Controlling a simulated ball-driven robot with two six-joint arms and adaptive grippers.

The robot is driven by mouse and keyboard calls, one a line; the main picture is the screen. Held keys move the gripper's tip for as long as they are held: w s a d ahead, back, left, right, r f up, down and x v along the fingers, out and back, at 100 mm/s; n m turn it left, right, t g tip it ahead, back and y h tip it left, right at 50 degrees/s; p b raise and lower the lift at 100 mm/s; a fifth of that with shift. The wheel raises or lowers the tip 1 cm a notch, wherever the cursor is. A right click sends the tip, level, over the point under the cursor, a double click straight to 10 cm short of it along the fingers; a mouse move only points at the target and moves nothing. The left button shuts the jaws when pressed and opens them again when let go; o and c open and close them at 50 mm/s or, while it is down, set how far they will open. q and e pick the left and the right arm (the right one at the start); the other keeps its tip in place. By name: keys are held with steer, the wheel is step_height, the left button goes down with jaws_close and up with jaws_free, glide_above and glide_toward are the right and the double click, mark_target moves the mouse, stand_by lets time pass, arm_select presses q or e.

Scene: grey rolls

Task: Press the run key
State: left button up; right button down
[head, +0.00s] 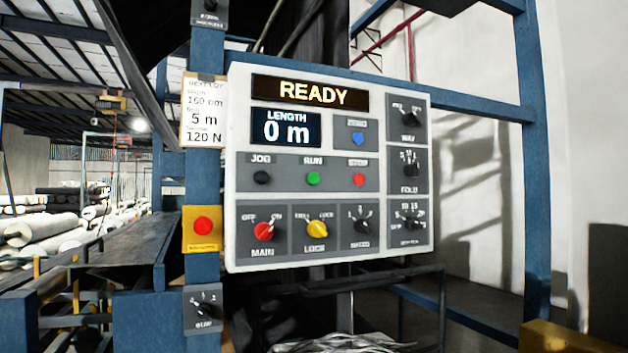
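The run key is a green round button (313,179) under the label RUN, in the middle of a white control panel (232,170). A black JOG button (262,178) sits to its left and a red button (359,180) to its right. The display above (310,93) reads READY, and the length display (286,129) reads 0 m. Neither of my grippers shows in the head view, and nothing covers the green button.
A blue post (203,260) carries a red stop button on a yellow plate (202,226) left of the panel. The panel also has a red MAIN knob (264,231), a yellow LOCK knob (317,229) and a blue button (358,138). A dark rail (370,277) runs below.

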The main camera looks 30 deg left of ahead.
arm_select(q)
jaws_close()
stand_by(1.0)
